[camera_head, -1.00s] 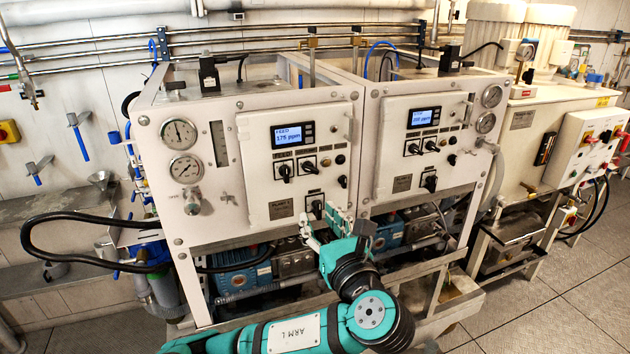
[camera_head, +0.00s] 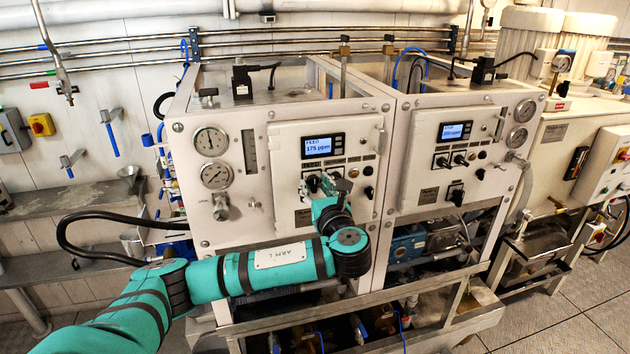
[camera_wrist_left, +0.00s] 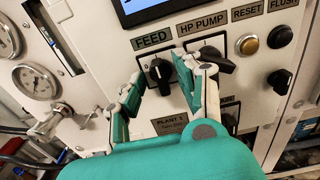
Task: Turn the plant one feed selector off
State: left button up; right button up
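The plant one feed selector is a black knob (camera_wrist_left: 160,70) under the FEED label in the left wrist view. Its pointer is roughly upright. My left gripper (camera_wrist_left: 161,68) is open, with one fingertip on each side of the knob; whether they touch it I cannot tell. The right fingertip lies between the FEED knob and the black HP PUMP knob (camera_wrist_left: 212,59), partly over the latter. In the head view, my left gripper (camera_head: 322,184) is in front of plant one's white panel (camera_head: 286,172) and hides most of the selectors. My right gripper is not in view.
Plant one's display (camera_head: 318,146) reads FEED 175 ppm. The RESET button (camera_wrist_left: 247,44) and FLUSH button (camera_wrist_left: 280,37) sit right of the selectors. Pressure gauges (camera_head: 212,141) are left of the panel. Plant two's similar panel (camera_head: 420,165) stands to the right.

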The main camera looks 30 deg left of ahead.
pick_arm(q)
jog(key=shift+w+a, duration=0.25)
jog(key=shift+c, duration=0.3)
grip_shut()
pick_arm(e)
jog(key=shift+a+r, duration=0.1)
jog(key=shift+a, duration=0.5)
jog(key=shift+d, duration=0.1)
